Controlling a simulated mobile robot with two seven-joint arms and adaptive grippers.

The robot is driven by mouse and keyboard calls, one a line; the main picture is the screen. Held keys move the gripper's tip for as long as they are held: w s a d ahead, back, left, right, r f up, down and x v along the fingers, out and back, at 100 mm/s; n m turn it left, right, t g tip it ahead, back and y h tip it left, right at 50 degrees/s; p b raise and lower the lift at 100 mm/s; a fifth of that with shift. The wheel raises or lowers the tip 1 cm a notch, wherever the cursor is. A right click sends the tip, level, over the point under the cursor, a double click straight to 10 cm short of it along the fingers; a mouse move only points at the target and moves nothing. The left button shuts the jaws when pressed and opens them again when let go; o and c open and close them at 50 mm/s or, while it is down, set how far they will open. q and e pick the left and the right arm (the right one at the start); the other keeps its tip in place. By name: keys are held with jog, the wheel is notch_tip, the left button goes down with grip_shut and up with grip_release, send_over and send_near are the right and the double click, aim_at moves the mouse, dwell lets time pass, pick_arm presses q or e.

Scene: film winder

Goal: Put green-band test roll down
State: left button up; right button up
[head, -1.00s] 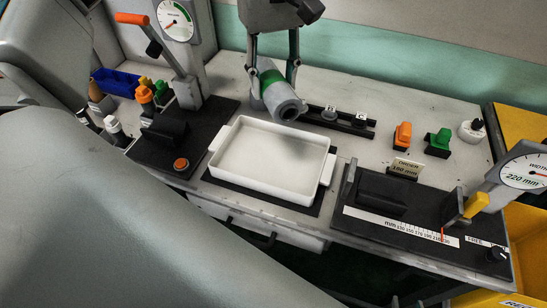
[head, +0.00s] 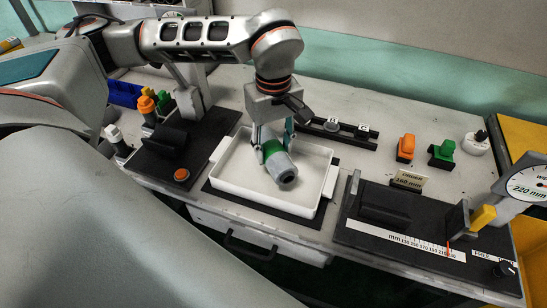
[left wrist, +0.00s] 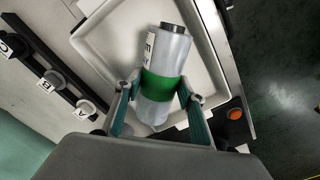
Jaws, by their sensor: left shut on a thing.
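The green-band test roll (head: 279,164) is a grey cylinder with a green band around its middle. My left gripper (head: 273,147) is shut on it and holds it over or in the white tray (head: 232,187). In the left wrist view the roll (left wrist: 165,60) lies between the two fingers (left wrist: 160,98), which grip it at the green band. The tray's rim (left wrist: 88,50) shows around it. I cannot tell whether the roll touches the tray floor. My right gripper is not in view.
A black rack (head: 337,133) with lettered pegs stands behind the tray. An orange block (head: 405,148) and a green block (head: 442,153) stand to its right. A black measuring station (head: 400,220) is at the front right, and a black press base (head: 165,150) is at the left.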

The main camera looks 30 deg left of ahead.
aim_at(274, 146)
pick_arm(q)
jog(key=shift+f, duration=1.75)
jog(key=shift+f, duration=0.1)
jog(key=shift+f, duration=0.1)
jog(key=o, duration=1.3)
jog(key=shift+o, duration=0.2)
notch_tip(274, 146, up, 12)
jog(key=shift+r, duration=0.2)
